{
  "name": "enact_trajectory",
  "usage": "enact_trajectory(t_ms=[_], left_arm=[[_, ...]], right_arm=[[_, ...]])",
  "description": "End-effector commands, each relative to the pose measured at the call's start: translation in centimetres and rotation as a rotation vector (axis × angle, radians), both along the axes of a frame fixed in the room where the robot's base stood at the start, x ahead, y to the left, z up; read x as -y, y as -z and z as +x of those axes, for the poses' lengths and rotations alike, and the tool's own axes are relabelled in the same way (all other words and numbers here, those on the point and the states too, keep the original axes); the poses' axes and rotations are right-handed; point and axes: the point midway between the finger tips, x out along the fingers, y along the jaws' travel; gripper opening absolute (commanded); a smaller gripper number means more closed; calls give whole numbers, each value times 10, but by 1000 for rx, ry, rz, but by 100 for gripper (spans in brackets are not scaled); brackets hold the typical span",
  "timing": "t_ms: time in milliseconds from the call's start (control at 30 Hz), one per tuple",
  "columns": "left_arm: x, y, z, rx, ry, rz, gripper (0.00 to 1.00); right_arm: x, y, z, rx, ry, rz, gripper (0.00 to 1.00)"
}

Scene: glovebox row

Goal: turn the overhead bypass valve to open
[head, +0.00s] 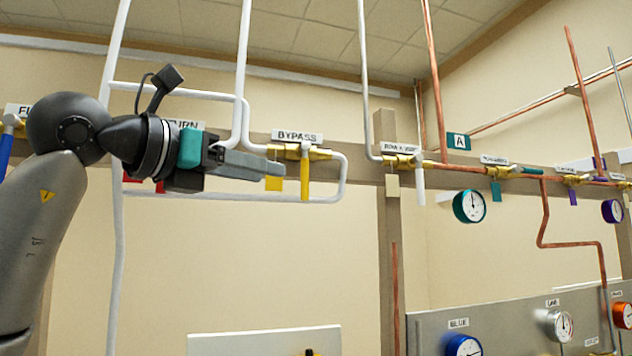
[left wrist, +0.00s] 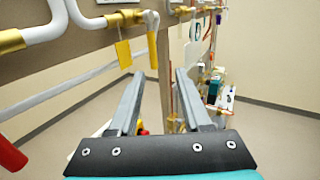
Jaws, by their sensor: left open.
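The bypass valve is a brass body (head: 318,153) on a white overhead pipe, below a "BYPASS" label (head: 297,136). Its yellow lever (head: 305,178) hangs straight down, across the pipe. A yellow tag (head: 274,183) hangs just left of it. My left gripper (head: 283,174) is open and reaches in from the left, its tips close to the lever and tag. In the left wrist view, the lever (left wrist: 152,50) shows above and between the open fingertips (left wrist: 160,75), and the tag (left wrist: 123,53) left of it. Nothing is between the fingers as far as I can tell. My right gripper is out of view.
A white-handled valve (head: 420,182) is to the right, past a post (head: 391,230). A teal gauge (head: 469,206) hangs beyond it. A blue lever (head: 6,152) is at far left. A red part (left wrist: 10,155) is near the left wrist. The wall below the bypass pipe is clear.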

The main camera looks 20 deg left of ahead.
Motion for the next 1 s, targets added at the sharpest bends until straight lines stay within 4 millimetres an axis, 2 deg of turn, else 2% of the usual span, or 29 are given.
enact_trajectory(t_ms=[100,267,700,900,1000], left_arm=[[-10,-6,-3,1,-45,9,48],[-5,-7,11,-3,-46,9,48],[31,-8,96,-4,-43,9,48],[42,-8,124,-2,-44,9,48],[45,-7,132,-1,-44,9,48]], right_arm=[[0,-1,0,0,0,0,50],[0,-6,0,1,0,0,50],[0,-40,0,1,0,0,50],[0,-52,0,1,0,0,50],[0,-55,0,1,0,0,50]])
